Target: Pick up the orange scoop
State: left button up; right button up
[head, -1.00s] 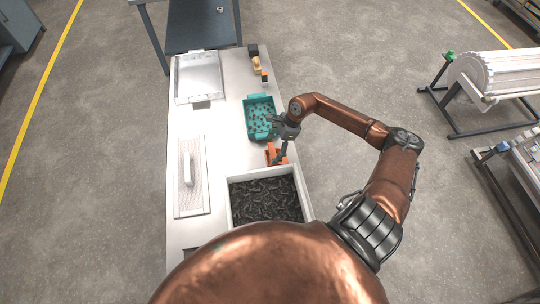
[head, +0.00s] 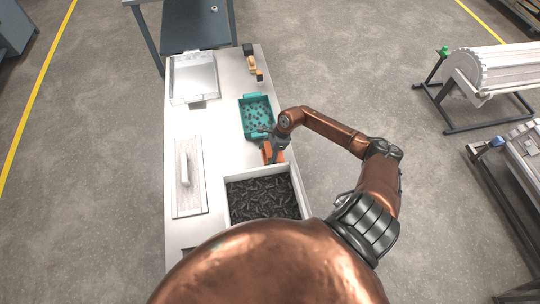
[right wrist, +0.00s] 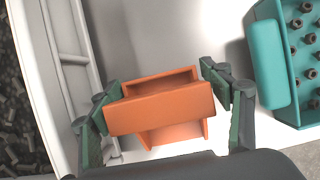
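The orange scoop (head: 266,152) stands on the bench between the teal bin and the box of dark parts, partly hidden by my right gripper (head: 277,146) in the head view. In the right wrist view the scoop (right wrist: 160,112) lies between the two green-padded fingers of my right gripper (right wrist: 162,88). One finger is on each side, close to its ends. The fingers are spread wide; I see no clear grip, and whether a pad touches is hard to tell. My left gripper is not in view.
A white-walled box of dark parts (head: 226,196) is just in front of the scoop. The teal bin (head: 242,120) with small parts is just behind it. A tray with a white handle (head: 185,170) lies at left. The bench middle (head: 219,140) is clear.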

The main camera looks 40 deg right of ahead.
jog(key=c, duration=1.3)
notch_tip(320, 180, up, 10)
